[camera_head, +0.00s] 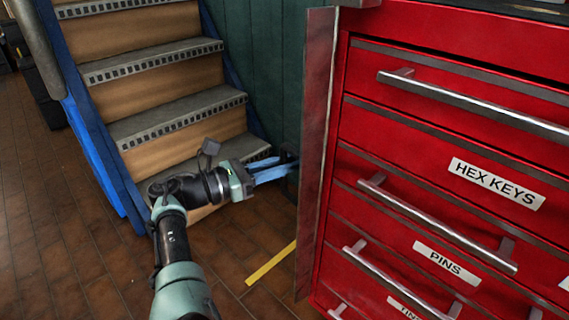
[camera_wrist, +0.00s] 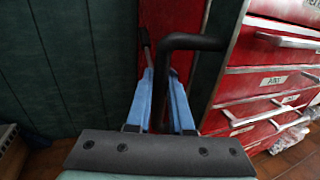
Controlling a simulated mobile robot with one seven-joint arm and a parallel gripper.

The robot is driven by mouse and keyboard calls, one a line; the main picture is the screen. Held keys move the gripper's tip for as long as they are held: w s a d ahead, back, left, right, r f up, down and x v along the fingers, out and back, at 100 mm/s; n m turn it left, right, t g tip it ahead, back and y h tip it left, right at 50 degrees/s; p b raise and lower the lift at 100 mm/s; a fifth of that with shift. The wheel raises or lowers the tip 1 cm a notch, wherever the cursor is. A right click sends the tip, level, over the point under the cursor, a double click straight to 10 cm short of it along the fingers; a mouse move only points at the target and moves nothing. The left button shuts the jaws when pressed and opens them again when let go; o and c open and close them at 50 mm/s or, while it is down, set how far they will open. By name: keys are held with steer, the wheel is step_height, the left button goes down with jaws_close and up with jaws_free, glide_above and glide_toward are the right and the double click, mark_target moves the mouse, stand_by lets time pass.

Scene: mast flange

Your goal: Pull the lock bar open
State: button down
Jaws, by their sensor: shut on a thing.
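The lock bar (camera_head: 316,150) is a tall, dark red strip at the left edge of the red drawer cabinet (camera_head: 440,130), standing out from its front. A red panel that looks like this bar (camera_wrist: 182,18) shows at the top of the wrist view. A bent black handle (camera_wrist: 190,42) runs in front of it and down between my blue fingers. My gripper (camera_head: 286,166) is shut on this handle, with a finger on each side in the wrist view (camera_wrist: 161,92). In the head view, the lock bar's edge partly hides the fingertips and grip.
Stairs (camera_head: 170,100) with a blue side rail (camera_head: 95,140) rise close behind my arm. A dark green wall (camera_head: 265,60) stands behind the gripper. Silver drawer handles (camera_head: 440,230) stick out from the cabinet. A yellow strip (camera_head: 270,262) lies on the open brown tiled floor.

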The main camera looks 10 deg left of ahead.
steer(key=c, duration=0.8)
jaws_free()
steer(key=p+v, duration=0.1)
steer(key=v, duration=1.2)
steer(key=shift+p, duration=0.35)
